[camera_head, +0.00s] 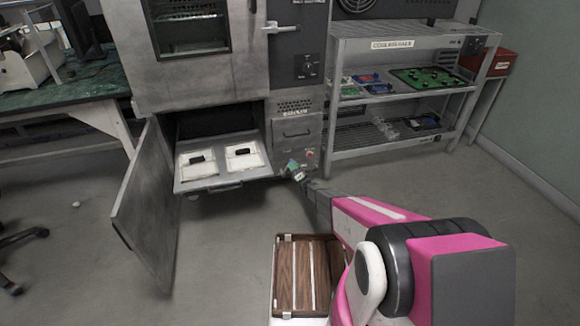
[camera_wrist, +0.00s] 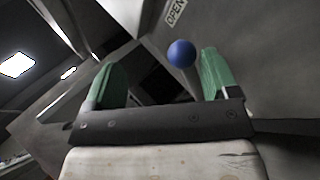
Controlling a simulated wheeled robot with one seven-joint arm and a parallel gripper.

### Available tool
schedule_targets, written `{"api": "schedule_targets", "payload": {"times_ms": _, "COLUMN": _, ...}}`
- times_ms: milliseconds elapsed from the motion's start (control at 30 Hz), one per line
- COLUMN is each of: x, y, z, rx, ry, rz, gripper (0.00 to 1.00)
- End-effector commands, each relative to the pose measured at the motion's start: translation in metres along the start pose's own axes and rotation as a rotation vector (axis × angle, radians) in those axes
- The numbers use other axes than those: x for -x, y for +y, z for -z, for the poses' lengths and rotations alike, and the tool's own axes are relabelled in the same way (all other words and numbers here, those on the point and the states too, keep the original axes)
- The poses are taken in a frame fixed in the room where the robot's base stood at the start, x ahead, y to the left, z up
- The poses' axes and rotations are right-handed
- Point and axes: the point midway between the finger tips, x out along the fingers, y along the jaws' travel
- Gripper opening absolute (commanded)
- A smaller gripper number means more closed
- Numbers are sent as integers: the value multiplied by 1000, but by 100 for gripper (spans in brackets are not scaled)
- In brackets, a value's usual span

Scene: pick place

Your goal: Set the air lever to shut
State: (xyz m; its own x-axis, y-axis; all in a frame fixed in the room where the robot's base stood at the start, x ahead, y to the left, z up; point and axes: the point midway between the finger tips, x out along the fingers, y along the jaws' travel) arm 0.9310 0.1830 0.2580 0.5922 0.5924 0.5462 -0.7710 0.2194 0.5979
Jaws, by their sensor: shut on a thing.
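The air lever's blue ball knob (camera_wrist: 181,53) shows in the wrist view, between the green fingers of my gripper (camera_wrist: 162,70) and closer to the right one. A label reading OPEN (camera_wrist: 174,12) is on the grey panel just above the knob. My gripper is shut on the lever, though the exact contact is hard to see. In the head view my gripper (camera_head: 294,168) is low at the front of the grey oven cabinet (camera_head: 296,131), beside the pulled-out drawer. The lever cannot be made out there, and no shut label is readable.
A drawer (camera_head: 223,184) with two white trays sticks out left of my gripper. An open cabinet door (camera_head: 147,210) hangs further left. A metal shelf (camera_head: 403,145) stands to the right. A wooden-topped box (camera_head: 285,275) lies in front. The floor between is clear.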

Motion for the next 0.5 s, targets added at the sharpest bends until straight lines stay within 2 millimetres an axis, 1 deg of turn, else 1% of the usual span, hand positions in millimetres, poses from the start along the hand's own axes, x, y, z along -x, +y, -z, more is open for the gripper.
{"api": "schedule_targets", "payload": {"times_ms": 33, "x": 4, "y": 7, "z": -1, "rx": -3, "ry": 2, "rz": -13, "gripper": 61}}
{"api": "schedule_targets", "payload": {"times_ms": 67, "x": 5, "y": 7, "z": -3, "rx": -3, "ry": 3, "rz": -13, "gripper": 60}}
{"api": "schedule_targets", "payload": {"times_ms": 100, "x": 6, "y": 7, "z": -4, "rx": -3, "ry": 3, "rz": -13, "gripper": 57}}
{"api": "schedule_targets", "payload": {"times_ms": 133, "x": 7, "y": 7, "z": -5, "rx": -4, "ry": 3, "rz": -13, "gripper": 52}}
{"api": "schedule_targets", "payload": {"times_ms": 167, "x": 8, "y": 7, "z": -6, "rx": -4, "ry": 3, "rz": -13, "gripper": 42}}
{"api": "schedule_targets", "payload": {"times_ms": 500, "x": 22, "y": 2, "z": -21, "rx": -1, "ry": 2, "rz": -10, "gripper": 42}}
